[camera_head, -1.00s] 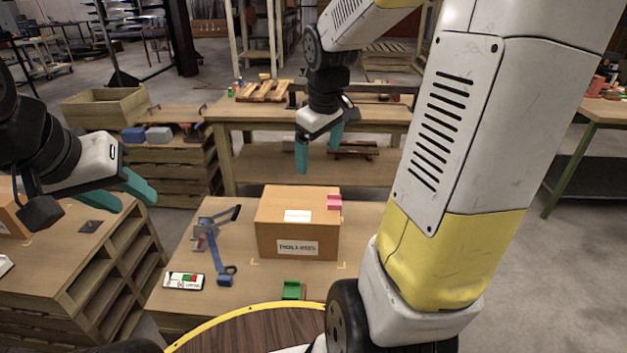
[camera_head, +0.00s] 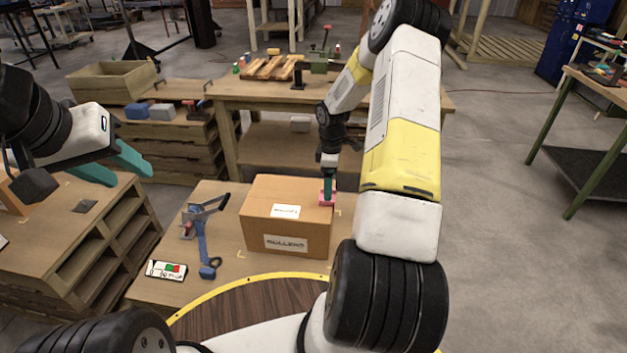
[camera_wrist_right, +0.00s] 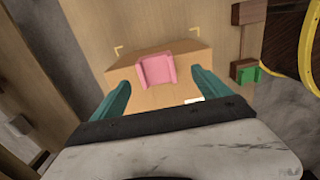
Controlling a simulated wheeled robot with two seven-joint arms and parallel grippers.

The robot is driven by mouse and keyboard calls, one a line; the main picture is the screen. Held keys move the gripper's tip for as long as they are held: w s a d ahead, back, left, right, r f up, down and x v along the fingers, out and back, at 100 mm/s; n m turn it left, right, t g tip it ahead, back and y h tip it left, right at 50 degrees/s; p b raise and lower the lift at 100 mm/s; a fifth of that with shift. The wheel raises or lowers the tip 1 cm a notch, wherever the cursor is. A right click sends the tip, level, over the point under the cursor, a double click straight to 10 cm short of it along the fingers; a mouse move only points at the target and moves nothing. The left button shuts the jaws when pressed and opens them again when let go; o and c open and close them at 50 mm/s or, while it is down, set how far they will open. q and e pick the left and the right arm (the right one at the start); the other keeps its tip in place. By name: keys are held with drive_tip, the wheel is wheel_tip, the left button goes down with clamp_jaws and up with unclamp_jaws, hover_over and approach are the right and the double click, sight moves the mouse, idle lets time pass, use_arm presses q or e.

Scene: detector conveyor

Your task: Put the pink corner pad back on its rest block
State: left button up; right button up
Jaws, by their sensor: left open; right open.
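The pink corner pad (camera_head: 326,198) sits on the right top edge of the cardboard carton (camera_head: 262,215). My right gripper (camera_head: 328,180) points down over it. In the right wrist view, the pad (camera_wrist_right: 156,70) lies between the two teal fingers, which look open and apart from it. A bare brown block (camera_wrist_right: 249,13) and a second block bearing a green pad (camera_wrist_right: 248,75) are on the table at that view's right; which block is the pink pad's rest cannot be told. Both are hidden in the head view. My left gripper (camera_head: 128,167) is open and empty at the left.
A blue-grey strap tool (camera_head: 203,235) and a labelled card (camera_head: 166,270) lie left of the carton. A slatted wooden bench (camera_head: 90,230) stands further left. My right arm covers the table's right side.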

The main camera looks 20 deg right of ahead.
drive_tip(key=f, duration=0.5)
drive_tip(key=shift+w+d+f, duration=0.15)
drive_tip(key=shift+w+d, duration=0.05)
drive_tip(key=shift+w, duration=0.1)
drive_tip(key=shift+c, duration=0.5)
drive_tip(key=c, duration=1.4)
